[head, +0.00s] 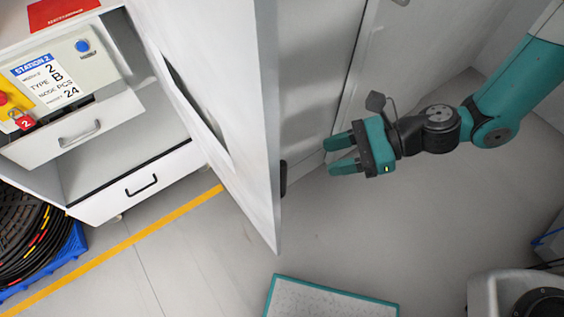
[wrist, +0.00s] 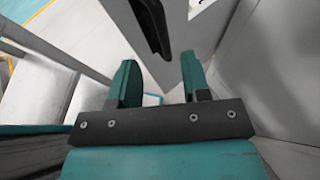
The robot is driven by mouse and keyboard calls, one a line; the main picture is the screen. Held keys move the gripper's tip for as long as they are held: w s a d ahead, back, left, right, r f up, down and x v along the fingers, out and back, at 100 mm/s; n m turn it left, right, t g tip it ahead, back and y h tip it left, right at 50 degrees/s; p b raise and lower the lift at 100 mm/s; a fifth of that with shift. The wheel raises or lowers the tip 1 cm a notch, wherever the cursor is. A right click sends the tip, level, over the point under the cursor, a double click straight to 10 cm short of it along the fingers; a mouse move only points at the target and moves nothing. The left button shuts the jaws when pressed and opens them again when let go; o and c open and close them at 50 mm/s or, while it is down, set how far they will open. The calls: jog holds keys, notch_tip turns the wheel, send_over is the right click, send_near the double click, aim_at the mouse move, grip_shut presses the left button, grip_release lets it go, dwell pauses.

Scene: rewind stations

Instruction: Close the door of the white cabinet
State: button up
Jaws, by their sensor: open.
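The white cabinet's door (head: 225,90) stands open in the middle of the head view, its free edge pointing toward the camera. A dark handle (head: 283,178) sits on the door's right side near that edge. The pale cabinet body (head: 312,60) shows behind and to the right of the door, partly hidden by it. My gripper (head: 331,155) is open and empty, to the right of the handle and apart from it, fingers pointing left. In the wrist view, the dark handle (wrist: 151,26) lies beyond my open fingers (wrist: 158,80).
A station unit (head: 65,70) with a control panel and pulled-out drawers stands at left. A black cable coil (head: 28,235) rests on a blue pallet at lower left. A yellow line (head: 130,240) crosses the floor. Grey floor (head: 420,220) lies clear below my arm.

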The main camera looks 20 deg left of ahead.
aim_at(283, 169)
jog(key=p+x, duration=0.1)
jog(key=x, duration=1)
jog(key=shift+w+p, duration=0.1)
jog(key=shift+p, duration=0.2)
